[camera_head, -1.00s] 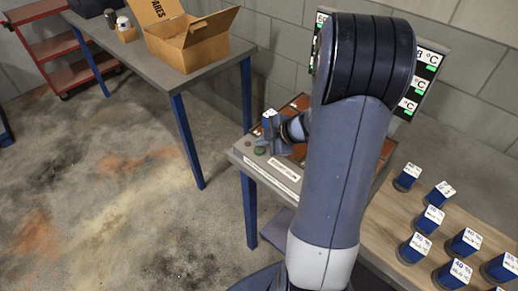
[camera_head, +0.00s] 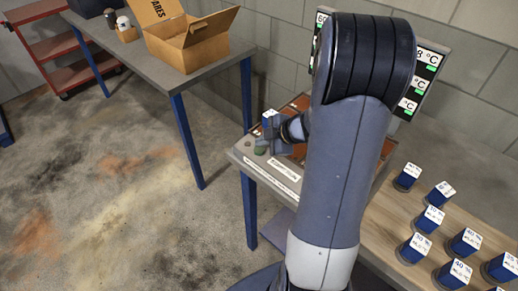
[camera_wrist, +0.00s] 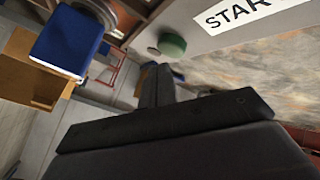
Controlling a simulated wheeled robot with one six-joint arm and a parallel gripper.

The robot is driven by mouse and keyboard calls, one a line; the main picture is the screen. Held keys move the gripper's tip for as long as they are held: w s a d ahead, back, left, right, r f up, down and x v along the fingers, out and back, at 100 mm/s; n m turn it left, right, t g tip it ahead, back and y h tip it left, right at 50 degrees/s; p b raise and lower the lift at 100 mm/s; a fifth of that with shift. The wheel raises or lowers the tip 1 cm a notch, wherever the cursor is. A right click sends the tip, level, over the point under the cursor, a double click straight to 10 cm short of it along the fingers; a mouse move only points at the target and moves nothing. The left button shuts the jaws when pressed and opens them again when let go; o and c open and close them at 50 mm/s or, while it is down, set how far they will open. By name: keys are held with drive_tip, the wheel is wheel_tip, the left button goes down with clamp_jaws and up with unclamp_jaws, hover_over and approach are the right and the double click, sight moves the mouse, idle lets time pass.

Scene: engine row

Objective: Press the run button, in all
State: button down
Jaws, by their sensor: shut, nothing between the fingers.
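A round green button (camera_wrist: 172,45) sits on the grey front strip of the console, beside a white label (camera_wrist: 245,12) whose visible letters read "STAR". The button also shows in the head view (camera_head: 260,150), at the console's left end. My gripper (camera_wrist: 157,72) is shut and empty, its fingertips close to the button in the wrist view. I cannot tell whether they touch it. In the head view my gripper (camera_head: 280,147) is just right of the button, partly hidden by my arm.
A blue block (camera_wrist: 68,40) stands on the console near my gripper. Several labelled blue blocks (camera_head: 429,219) stand on the wooden bench top (camera_head: 385,225) at right. Temperature displays (camera_head: 418,80) are behind my arm. A grey table with an open cardboard box (camera_head: 190,45) is at upper left.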

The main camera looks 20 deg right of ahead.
sight(262, 151)
drive_tip(key=shift+f, duration=0.1)
drive_tip(key=shift+f, duration=0.3)
drive_tip(key=shift+f, duration=0.5)
idle(0.5)
drive_tip(key=shift+r, duration=0.2)
drive_tip(key=shift+r+p, duration=0.75)
drive_tip(key=shift+p, duration=0.2)
wheel_tip(262, 151, up, 5)
drive_tip(key=p, duration=0.6)
drive_tip(key=shift+f, duration=0.1)
idle(0.4)
